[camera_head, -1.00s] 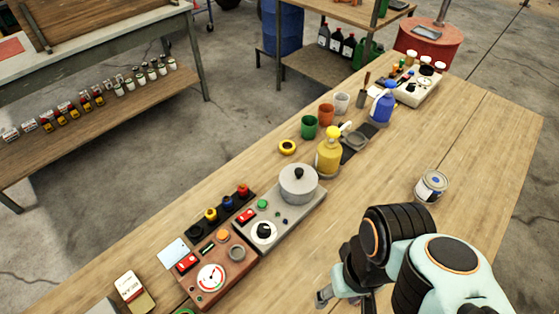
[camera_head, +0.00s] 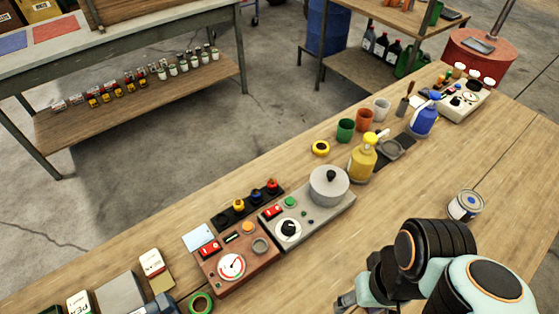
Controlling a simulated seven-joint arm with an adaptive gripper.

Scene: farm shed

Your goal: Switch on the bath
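A grey unit (camera_head: 320,217), which looks like the bath, sits on the wooden bench. It carries a round lidded grey pot (camera_head: 329,186) with a black knob. On its control end are a red rocker switch (camera_head: 271,211), a green button (camera_head: 290,201) and a black dial (camera_head: 289,229) on a white disc. The switch's position is too small to tell. My gripper (camera_head: 344,301) is low in the picture, to the right of and nearer than the unit, apart from it. Its fingers are small and partly cut off by the frame edge, so their opening is unclear.
A brown box (camera_head: 258,269) with a gauge and another red switch stands against the unit's left. A black strip (camera_head: 225,215) with coloured knobs lies behind. A yellow bottle (camera_head: 363,162) stands right of the pot; a tin (camera_head: 465,206) stands farther right. Bench between is clear.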

